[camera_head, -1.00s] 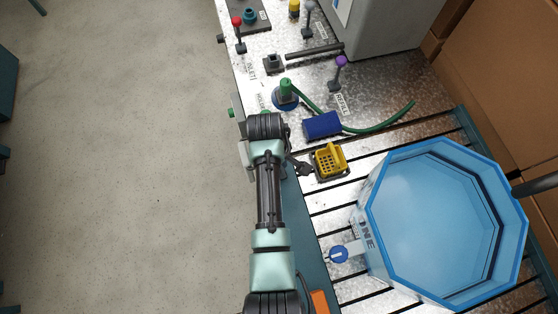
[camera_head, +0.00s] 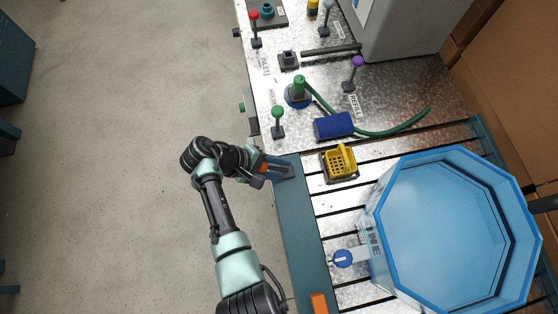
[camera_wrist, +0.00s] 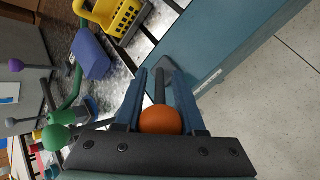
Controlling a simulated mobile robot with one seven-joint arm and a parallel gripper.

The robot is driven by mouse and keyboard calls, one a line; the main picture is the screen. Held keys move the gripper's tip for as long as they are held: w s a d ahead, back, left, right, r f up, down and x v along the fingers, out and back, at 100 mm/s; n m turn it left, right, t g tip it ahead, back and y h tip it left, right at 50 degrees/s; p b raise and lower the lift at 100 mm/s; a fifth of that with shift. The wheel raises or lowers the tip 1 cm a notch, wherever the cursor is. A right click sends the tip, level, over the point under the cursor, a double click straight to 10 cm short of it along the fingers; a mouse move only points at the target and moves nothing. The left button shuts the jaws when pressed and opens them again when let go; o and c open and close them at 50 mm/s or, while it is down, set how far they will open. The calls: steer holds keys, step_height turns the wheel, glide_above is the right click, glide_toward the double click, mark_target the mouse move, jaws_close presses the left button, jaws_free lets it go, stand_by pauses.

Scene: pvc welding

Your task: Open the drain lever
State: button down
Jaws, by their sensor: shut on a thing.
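An orange ball knob (camera_wrist: 160,120) on a dark rod (camera_wrist: 160,86) sits between the fingers of my gripper (camera_wrist: 160,88) in the wrist view. I take this to be the drain lever; no label on it can be read. My gripper is shut on it, with one blue-grey finger on each side. In the head view my gripper (camera_head: 283,170) is at the bench's left edge, below the green-knobbed lever, and a bit of orange shows there.
Levers with green (camera_head: 278,112), purple (camera_head: 357,62) and red (camera_head: 254,16) knobs stand on the bench. A blue block (camera_head: 334,125), a yellow basket (camera_head: 341,160) and a green hose (camera_head: 385,133) lie nearby. A large blue octagonal tank (camera_head: 455,230) fills the right. Floor on the left is clear.

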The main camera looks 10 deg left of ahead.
stand_by(0.5)
steer(key=c, duration=0.6)
jaws_free()
steer(key=v, duration=1.3)
steer(key=shift+a+f+b, duration=0.15)
steer(key=shift+b, duration=0.15)
